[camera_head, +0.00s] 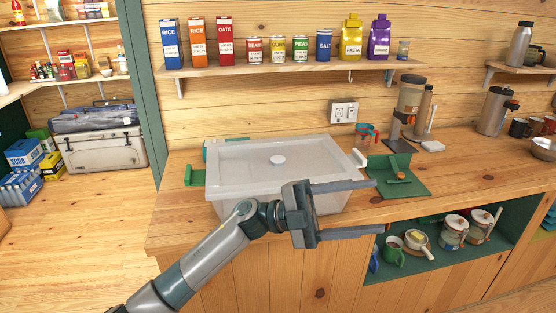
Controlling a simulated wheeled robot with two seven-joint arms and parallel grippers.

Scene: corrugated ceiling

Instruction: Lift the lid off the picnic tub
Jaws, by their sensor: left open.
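The picnic tub (225,201) is a translucent, whitish rectangular box on the wooden counter. Its flat lid (240,160) sits on top, with a small round white knob (278,160) near the middle. Green parts show beside the tub on its left and behind it. My left gripper (378,207) is in front of the tub's right front corner, its two fingers spread wide and pointing right. Nothing is between the fingers. The gripper and arm hide part of the tub's front right side. My right gripper is not in view.
A green board (408,183) and a coffee maker (408,105) stand right of the tub, with a measuring cup (366,136) behind. A shelf (300,67) of boxes and cans hangs above. Mugs and jars fill an open niche below the counter. Bare counter (470,160) lies further right.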

